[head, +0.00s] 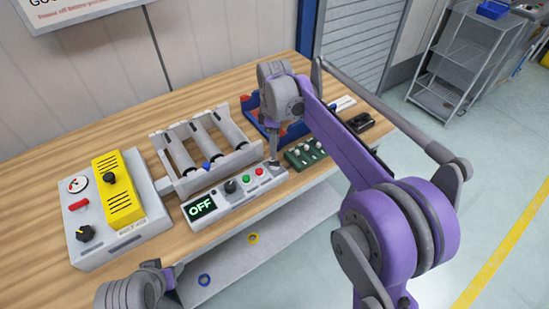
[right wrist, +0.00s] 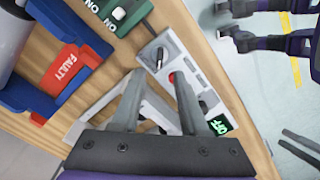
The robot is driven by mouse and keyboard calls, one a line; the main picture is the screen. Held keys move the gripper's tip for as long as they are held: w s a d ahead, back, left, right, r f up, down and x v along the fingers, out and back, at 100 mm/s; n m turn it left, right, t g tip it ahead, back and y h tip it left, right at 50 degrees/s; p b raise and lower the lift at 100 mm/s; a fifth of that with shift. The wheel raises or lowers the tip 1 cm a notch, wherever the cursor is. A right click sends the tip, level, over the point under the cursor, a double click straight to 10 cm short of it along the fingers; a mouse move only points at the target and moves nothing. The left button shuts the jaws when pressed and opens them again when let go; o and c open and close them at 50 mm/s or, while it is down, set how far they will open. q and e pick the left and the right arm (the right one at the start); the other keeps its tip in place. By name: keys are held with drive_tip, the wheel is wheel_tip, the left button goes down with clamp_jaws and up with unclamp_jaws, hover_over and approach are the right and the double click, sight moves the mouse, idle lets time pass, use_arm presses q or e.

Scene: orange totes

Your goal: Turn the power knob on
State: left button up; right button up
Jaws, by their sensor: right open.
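A white control panel (head: 215,214) lies near the table's front edge, with a lit display reading OFF (head: 201,208). A black knob (head: 230,186), a green button and a red button (head: 259,171) follow along its top. In the right wrist view, a dark lever-like knob (right wrist: 158,58) stands at the panel's far end, beyond the red button (right wrist: 172,77). The OFF display (right wrist: 219,124) shows there too. My right gripper (right wrist: 160,78) is open and empty, its fingers pointing at this end; I cannot tell whether they touch it. My left arm shows at bottom left, its fingers out of view.
A grey and yellow box (head: 118,232) with knobs stands left of the panel. A roller rack (head: 205,160) is behind it. A green switch board (head: 305,154) and a blue and red bin lie right and behind. The front edge is close.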

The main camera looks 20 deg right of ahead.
sight(275, 161)
wheel_tip(275, 161, down, 7)
drive_tip(key=shift+r, duration=0.1)
idle(0.3)
clamp_jaws()
